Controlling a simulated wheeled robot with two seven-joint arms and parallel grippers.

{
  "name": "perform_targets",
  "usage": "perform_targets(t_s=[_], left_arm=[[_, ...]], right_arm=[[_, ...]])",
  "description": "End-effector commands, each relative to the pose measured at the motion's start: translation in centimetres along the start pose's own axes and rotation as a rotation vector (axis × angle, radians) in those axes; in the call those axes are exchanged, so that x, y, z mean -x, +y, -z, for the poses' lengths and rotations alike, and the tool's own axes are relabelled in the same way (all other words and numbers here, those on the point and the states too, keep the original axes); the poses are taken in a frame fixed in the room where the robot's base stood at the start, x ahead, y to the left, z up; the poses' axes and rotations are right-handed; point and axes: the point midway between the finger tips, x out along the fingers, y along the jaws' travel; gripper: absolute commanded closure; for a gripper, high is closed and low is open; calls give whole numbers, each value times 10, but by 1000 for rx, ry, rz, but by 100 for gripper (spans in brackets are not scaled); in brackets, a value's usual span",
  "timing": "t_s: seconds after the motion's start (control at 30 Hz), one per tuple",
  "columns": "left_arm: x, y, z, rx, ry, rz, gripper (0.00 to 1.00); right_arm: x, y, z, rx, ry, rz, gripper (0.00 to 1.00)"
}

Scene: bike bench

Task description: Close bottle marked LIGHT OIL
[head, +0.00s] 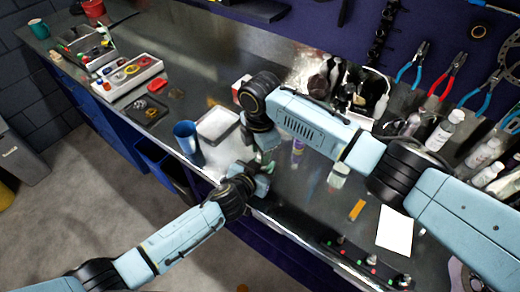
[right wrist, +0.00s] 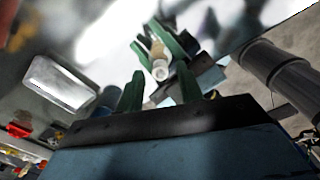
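My left gripper (head: 262,176) comes in from the lower left at the bench's front edge. In the right wrist view its green fingers are closed around a small tan bottle (right wrist: 158,50) with a pale round top (right wrist: 160,70). The label is not readable, and I cannot tell whether the pale top is a cap or the bare neck. My right gripper (right wrist: 160,90) is open, its two green fingers apart, facing the bottle top with nothing between them. In the head view the right gripper (head: 266,152) points down just above the left one, and the arms mostly hide the bottle.
A purple-labelled bottle (head: 297,152) and a pale green bottle (head: 338,176) stand on the bench under my right arm. A white tray (head: 217,125) and a dark blue cup (head: 186,135) are to the left. White paper (head: 395,232) lies at the right. Pliers hang behind.

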Motion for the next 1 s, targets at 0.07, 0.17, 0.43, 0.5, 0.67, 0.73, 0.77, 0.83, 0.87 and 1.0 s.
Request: perform_targets(t_s=[0.07,0.17,0.43,0.5,0.67,0.73,0.77,0.83,0.87,1.0], left_arm=[[0,0,0,0,0,1,100],[0,0,0,0,0,1,100],[0,0,0,0,-1,1,100],[0,0,0,0,-1,1,100],[0,0,0,0,0,0,100],[0,0,0,0,0,0,100],[0,0,0,0,0,0,100],[0,0,0,0,0,0,100],[0,0,0,0,0,0,100],[0,0,0,0,0,0,100]], right_arm=[[0,0,0,1,1,1,63],[7,0,1,2,1,0,63],[41,0,1,3,2,-1,63],[44,0,0,2,1,0,63],[45,0,0,1,1,1,63],[45,0,0,1,1,1,63],[45,0,0,1,1,1,64],[45,1,0,1,-1,-4,66],[45,2,-1,2,-3,-11,66],[48,23,-7,12,-39,-122,66]])
